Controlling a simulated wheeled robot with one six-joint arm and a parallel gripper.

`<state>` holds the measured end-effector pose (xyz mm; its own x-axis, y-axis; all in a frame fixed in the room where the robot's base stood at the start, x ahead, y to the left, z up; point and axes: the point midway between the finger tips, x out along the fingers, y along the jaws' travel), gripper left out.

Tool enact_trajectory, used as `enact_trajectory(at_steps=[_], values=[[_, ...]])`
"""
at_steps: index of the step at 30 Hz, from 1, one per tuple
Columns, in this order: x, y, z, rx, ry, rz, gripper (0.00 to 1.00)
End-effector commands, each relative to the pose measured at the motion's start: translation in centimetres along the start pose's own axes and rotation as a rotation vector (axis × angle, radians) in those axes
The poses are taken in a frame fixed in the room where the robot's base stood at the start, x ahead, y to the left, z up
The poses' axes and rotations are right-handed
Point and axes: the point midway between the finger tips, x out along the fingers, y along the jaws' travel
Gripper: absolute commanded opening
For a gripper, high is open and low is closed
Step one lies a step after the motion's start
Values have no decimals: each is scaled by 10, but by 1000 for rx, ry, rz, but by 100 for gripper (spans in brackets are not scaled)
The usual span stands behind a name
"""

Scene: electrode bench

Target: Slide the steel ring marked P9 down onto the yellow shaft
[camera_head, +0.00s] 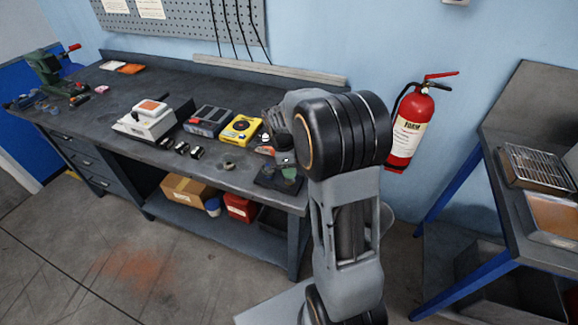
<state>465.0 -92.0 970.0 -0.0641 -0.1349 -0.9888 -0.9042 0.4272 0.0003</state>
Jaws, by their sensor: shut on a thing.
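My gripper (284,158) is small and partly hidden at the right end of the dark bench, beyond my large black arm joint. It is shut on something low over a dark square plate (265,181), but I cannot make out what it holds. Small round pieces, one greenish (290,173), show at this plate under the gripper. No P9 mark is readable, and I cannot pick out the steel ring.
A yellow device (240,129), a grey-red box (208,121) and a white instrument (146,121) stand left along the bench. A small round piece (229,166) lies near the front edge. A fire extinguisher (409,125) hangs on the wall at right. The bench's left-front stretch is mostly clear.

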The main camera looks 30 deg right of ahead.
Motion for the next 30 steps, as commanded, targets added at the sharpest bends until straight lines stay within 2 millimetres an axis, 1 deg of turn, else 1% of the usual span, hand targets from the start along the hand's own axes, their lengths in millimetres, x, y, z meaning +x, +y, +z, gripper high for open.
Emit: enact_trajectory(at_steps=[9, 20, 21, 27, 29, 30], values=[[10, 0, 2, 0, 0, 0, 10], [11, 0, 2, 0, 0, 0, 10], [11, 0, 2, 0, 0, 0, 44], [11, 0, 2, 0, 0, 0, 64], [11, 0, 2, 0, 0, 0, 69], [11, 0, 2, 0, 0, 0, 70]])
